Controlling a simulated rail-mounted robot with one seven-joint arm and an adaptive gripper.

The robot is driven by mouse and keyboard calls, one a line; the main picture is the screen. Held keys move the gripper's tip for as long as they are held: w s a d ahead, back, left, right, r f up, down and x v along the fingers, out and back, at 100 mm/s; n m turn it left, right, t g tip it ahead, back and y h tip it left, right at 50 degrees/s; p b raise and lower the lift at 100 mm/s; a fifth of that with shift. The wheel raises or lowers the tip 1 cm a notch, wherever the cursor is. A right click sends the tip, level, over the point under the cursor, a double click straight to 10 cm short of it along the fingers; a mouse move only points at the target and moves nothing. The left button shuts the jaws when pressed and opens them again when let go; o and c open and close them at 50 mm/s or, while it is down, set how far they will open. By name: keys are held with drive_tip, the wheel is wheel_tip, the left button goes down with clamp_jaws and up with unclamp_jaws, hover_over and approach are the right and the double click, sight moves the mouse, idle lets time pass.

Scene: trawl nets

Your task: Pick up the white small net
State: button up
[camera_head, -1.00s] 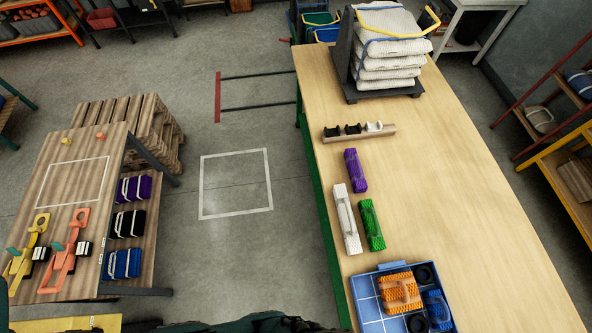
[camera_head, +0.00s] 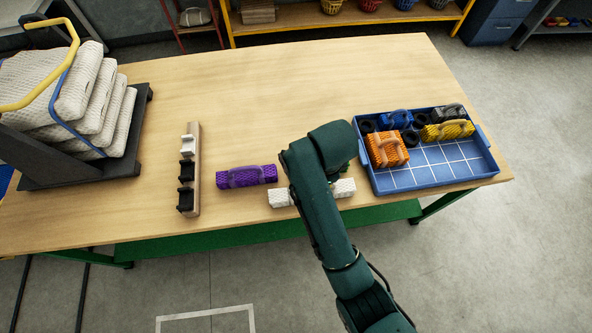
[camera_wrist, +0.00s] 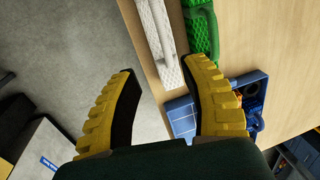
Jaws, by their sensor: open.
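The white small net (camera_head: 281,197) lies on the wooden table near its front edge. In the head view my arm covers its middle, and its right end shows on the other side of the arm. In the wrist view the white net (camera_wrist: 158,40) with its handle is at the top, beyond the fingertips. My gripper (camera_wrist: 162,75) is open and empty, its yellow fingers spread wide over the floor and table edge. In the head view the gripper itself is hidden by the arm. The green net (camera_wrist: 201,32) lies close beside the white one.
The purple net (camera_head: 247,176) lies left of the white one. A wooden holder (camera_head: 194,150) stands farther left, near stacked white nets (camera_head: 75,95). A blue tray (camera_head: 440,178) with several nets and black rings is at right. The back of the table is clear.

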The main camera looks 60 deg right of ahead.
drive_tip(key=f, duration=0.5)
drive_tip(key=w+d+f+b, duration=0.1)
drive_tip(key=f, duration=0.4)
drive_tip(key=w+d+f+b, duration=0.1)
drive_tip(key=f, duration=0.4)
drive_tip(key=shift+w+d+f, duration=0.1)
drive_tip(key=shift+w+d, duration=0.05)
drive_tip(key=shift+w, duration=0.1)
clamp_jaws()
